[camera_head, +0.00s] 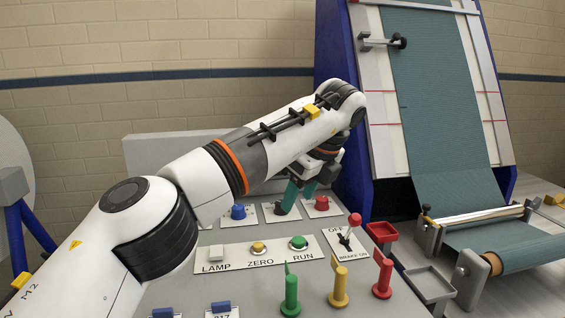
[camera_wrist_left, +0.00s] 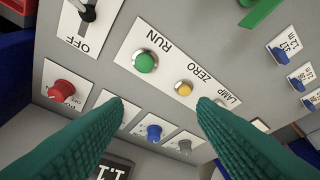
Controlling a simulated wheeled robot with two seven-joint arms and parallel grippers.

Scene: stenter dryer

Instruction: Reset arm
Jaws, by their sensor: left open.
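My left arm reaches in from the left across the grey control panel (camera_head: 215,285). My left gripper (camera_head: 298,194) hangs over the back row of knobs, beside the red knob (camera_head: 321,203) and to the right of the blue knob (camera_head: 238,211). In the left wrist view its two teal fingers stand wide apart with nothing between them, and the gripper (camera_wrist_left: 160,102) is above the panel near the blue knob (camera_wrist_left: 154,132). The green RUN button (camera_wrist_left: 145,62) and yellow ZERO button (camera_wrist_left: 184,89) lie beyond the fingertips. My right gripper is not in view.
A brake lever with a red ball (camera_head: 355,219) stands right of the buttons. Green (camera_head: 290,292), yellow (camera_head: 339,287) and red (camera_head: 382,278) handles rise at the front. Red (camera_head: 382,232) and grey (camera_head: 430,284) trays and the teal fabric machine (camera_head: 440,110) are at right.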

